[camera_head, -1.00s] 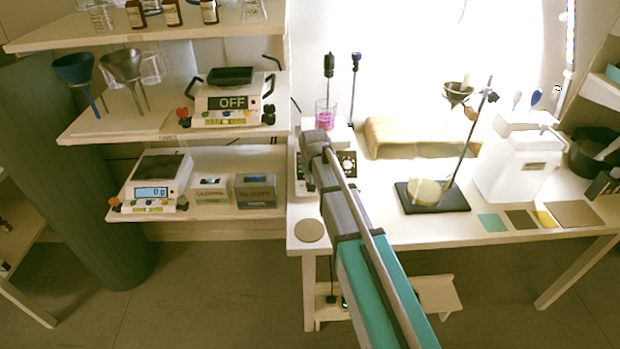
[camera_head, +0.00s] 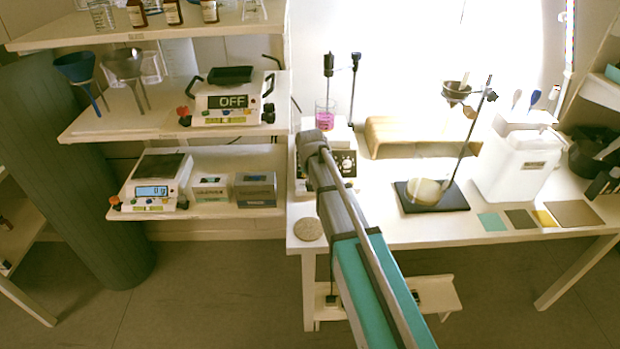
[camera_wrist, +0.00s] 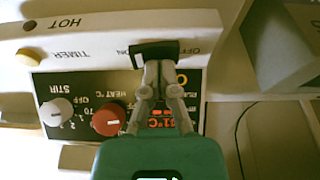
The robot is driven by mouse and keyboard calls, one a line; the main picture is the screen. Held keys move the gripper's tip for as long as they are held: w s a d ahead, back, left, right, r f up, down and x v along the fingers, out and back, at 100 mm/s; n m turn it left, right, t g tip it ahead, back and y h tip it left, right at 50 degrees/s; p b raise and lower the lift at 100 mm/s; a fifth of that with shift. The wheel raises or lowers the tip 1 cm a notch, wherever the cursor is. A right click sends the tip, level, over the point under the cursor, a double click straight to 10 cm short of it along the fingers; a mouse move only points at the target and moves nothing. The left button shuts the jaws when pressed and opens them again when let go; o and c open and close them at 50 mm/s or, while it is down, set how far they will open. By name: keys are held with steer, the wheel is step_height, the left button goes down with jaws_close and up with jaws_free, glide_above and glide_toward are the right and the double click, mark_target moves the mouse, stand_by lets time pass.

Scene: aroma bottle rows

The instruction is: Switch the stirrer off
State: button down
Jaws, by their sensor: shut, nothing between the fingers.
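The stirrer (camera_head: 346,163) stands at the left end of the bench in the head view, partly hidden by my arm. A beaker of pink liquid (camera_head: 325,116) is at its top. In the wrist view its front panel (camera_wrist: 80,87) appears upside down, with a white stir knob (camera_wrist: 56,112), a red heat knob (camera_wrist: 108,120) and a lit red display (camera_wrist: 160,122). The black rocker switch (camera_wrist: 155,54) sits between the ON and OFF marks. My gripper (camera_wrist: 158,68) is shut and empty, its tips at the switch's edge; contact cannot be told.
A flask on a dark stand base (camera_head: 432,196), a white container (camera_head: 515,165) and colored sample squares (camera_head: 520,218) are on the bench to the right. Shelves at left hold a balance (camera_head: 155,181) and a device reading OFF (camera_head: 228,103).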

steer(key=shift+d+r, duration=0.1)
steer(key=shift+d, duration=0.35)
steer(key=shift+r, duration=0.15)
steer(key=r+p, duration=0.2)
steer(key=p, duration=0.1)
steer(key=r+p, duration=0.1)
steer(key=r, duration=0.1)
steer(key=shift+a, duration=0.25)
steer(key=a+p+v, duration=0.2)
steer(key=p+v, duration=0.7)
steer(key=shift+s+r, duration=0.15)
steer(key=shift+r, duration=0.05)
stand_by(0.3)
stand_by(0.4)
steer(key=s+d+g, duration=0.1)
steer(key=s+d, duration=0.4)
steer(key=s, duration=0.6)
steer(key=s+d+g, duration=0.2)
steer(key=s+d, duration=0.4)
steer(key=s, duration=0.5)
steer(key=shift+s+f, duration=0.4)
